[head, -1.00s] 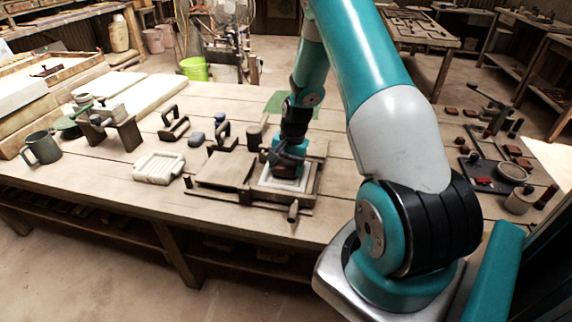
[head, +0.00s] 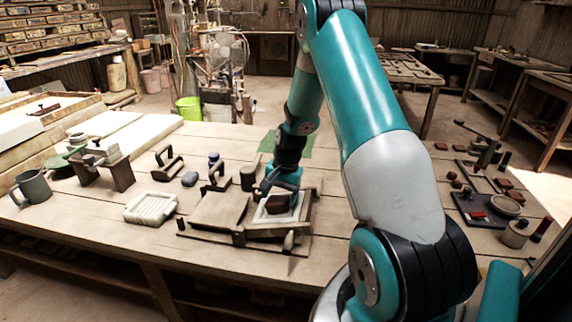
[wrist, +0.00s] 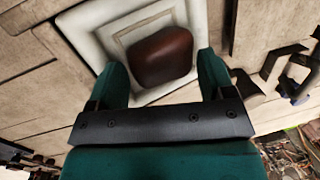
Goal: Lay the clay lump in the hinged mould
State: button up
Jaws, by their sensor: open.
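The clay lump (head: 279,205) is a reddish-brown rounded block. It lies on the pale recessed bed of the hinged mould (head: 302,222), whose wooden lid (head: 217,211) lies open to the left. In the wrist view the lump (wrist: 160,56) rests inside the stepped white square of the mould (wrist: 88,22), with pale bed around it. My gripper (head: 279,190) is just above and behind the lump. In the wrist view my gripper's (wrist: 162,66) two teal fingers are open on either side of the lump, with gaps showing. The far underside of the lump is hidden.
A white ribbed tray (head: 151,207) and a wooden-handled tool (head: 168,162) stand left of the mould. A dark board with a round dish (head: 503,205) lies at the right. Bare tabletop lies in front of the tray.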

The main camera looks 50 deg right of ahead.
jog(key=shift+o, duration=0.6)
notch_tip(320, 180, up, 13)
jog(key=s+d, duration=0.1)
jog(key=d, duration=0.1)
jog(key=shift+s+d+r, duration=0.2)
jog(key=shift+s+d, duration=0.05)
jog(key=s+a+r+n, duration=0.1)
jog(key=a+r+n, duration=0.3)
jog(key=a, duration=0.6)
jog(key=s+a+r+n, duration=0.1)
jog(key=a+r+n, duration=0.25)
jog(key=a, duration=0.65)
jog(key=s+a+r+n+y, duration=0.1)
jog(key=s+a+r+n, duration=0.1)
jog(key=s+a+n, duration=0.4)
jog(key=s+a+r+n+g+y, duration=0.1)
jog(key=s+a+n, duration=0.5)
jog(key=s+a, duration=0.4)
jog(key=shift+s+a+r+n+p, duration=0.35)
jog(key=shift+s+a+r+p, duration=0.1)
jog(key=shift+s, duration=0.4)
